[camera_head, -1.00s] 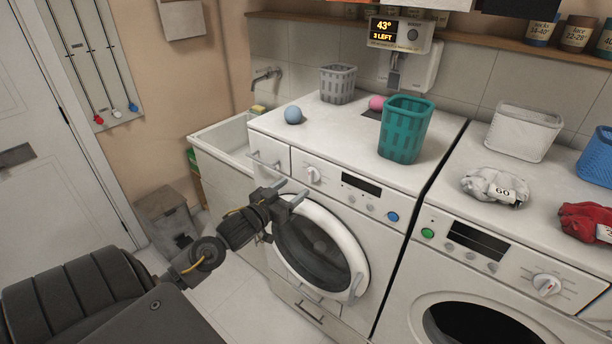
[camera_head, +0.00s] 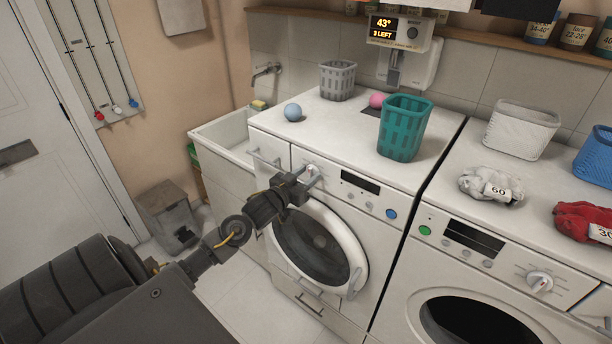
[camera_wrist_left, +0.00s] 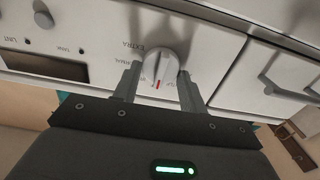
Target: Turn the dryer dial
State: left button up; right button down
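The dial of the left machine (camera_head: 368,172) is a round white-grey knob with a raised grip and a red mark. It shows in the left wrist view (camera_wrist_left: 162,62), the mark at the lower end of the grip. In the head view my gripper largely hides it. My left gripper (camera_head: 313,176) is at this dial; in the left wrist view its fingers stand apart on either side of the knob, and I cannot tell whether they touch it. The right machine has another dial (camera_head: 540,283) with its own red mark. My right gripper is not in view.
A teal basket (camera_head: 404,128), a blue ball (camera_head: 293,112), a pink ball (camera_head: 377,100) and a grey basket (camera_head: 338,80) stand on the left machine. Its round door (camera_head: 352,238) is shut, below my gripper. A drawer with a handle (camera_wrist_left: 284,80) is beside the dial.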

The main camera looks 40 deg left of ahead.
pick_arm(q)
jog(key=c, duration=0.4)
jog(key=m, duration=0.3)
jog(key=shift+m, duration=0.4)
jog(key=m+b, duration=0.1)
jog(key=m, duration=0.2)
jog(key=shift+d+f+m, duration=0.1)
jog(key=shift+d+m, duration=0.05)
jog(key=shift+m, duration=0.15)
jog(key=m+b, duration=0.1)
jog(key=m, duration=0.4)
jog(key=shift+f+b, duration=0.15)
jog(key=shift+b, duration=0.2)
jog(key=shift+m+b, duration=0.55)
jog(key=shift+m, duration=1.05)
jog(key=shift+d, duration=0.1)
